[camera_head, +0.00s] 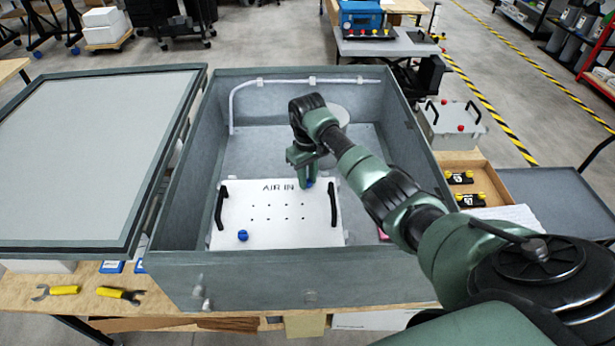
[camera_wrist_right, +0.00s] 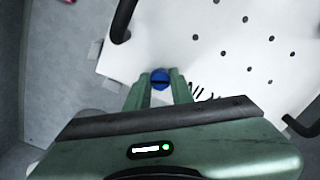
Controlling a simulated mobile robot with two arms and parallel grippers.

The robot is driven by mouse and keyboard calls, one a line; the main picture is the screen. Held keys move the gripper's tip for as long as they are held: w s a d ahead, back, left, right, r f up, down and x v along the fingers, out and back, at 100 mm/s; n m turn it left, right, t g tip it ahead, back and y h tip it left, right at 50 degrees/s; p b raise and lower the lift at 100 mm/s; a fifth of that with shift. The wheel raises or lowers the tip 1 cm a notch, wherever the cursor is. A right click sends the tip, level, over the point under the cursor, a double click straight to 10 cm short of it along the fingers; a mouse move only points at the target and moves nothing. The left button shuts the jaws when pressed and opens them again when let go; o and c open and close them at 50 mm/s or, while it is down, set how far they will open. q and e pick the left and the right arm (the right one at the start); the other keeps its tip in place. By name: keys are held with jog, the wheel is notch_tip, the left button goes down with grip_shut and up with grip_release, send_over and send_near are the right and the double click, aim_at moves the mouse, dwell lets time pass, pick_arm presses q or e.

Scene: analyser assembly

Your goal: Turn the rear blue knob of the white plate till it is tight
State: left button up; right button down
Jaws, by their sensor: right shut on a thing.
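The white plate (camera_head: 277,225) with two black handles, small holes and the print AIR IN lies inside the grey box. The plate also fills the upper part of the right wrist view (camera_wrist_right: 205,55). The rear blue knob (camera_head: 309,182) sits at the plate's far right corner. My right gripper (camera_head: 306,178) reaches down over it. In the right wrist view the two fingers are shut on the rear blue knob (camera_wrist_right: 160,80), one on each side. The front blue knob (camera_head: 242,235) sits at the plate's near left corner, clear of the gripper. My left gripper is not in view.
The grey box (camera_head: 285,291) has high walls around the plate, and its lid (camera_head: 90,155) stands open to the left. A pale pipe (camera_head: 270,82) runs along the back wall. Wrenches (camera_head: 120,294) lie on the bench at front left. A wooden tray (camera_head: 468,180) with black-and-yellow parts is at right.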

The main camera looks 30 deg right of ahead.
aim_at(308, 181)
jog(key=shift+w+d+r, duration=0.15)
jog(key=shift+w+r, duration=0.15)
jog(key=shift+r, duration=0.1)
jog(key=c, duration=1.2)
grip_release()
jog(key=shift+s+f, duration=0.15)
jog(key=shift+s, duration=0.05)
notch_tip(308, 181, up, 7)
jog(key=shift+b, duration=1.25)
jog(key=shift+r, duration=0.45)
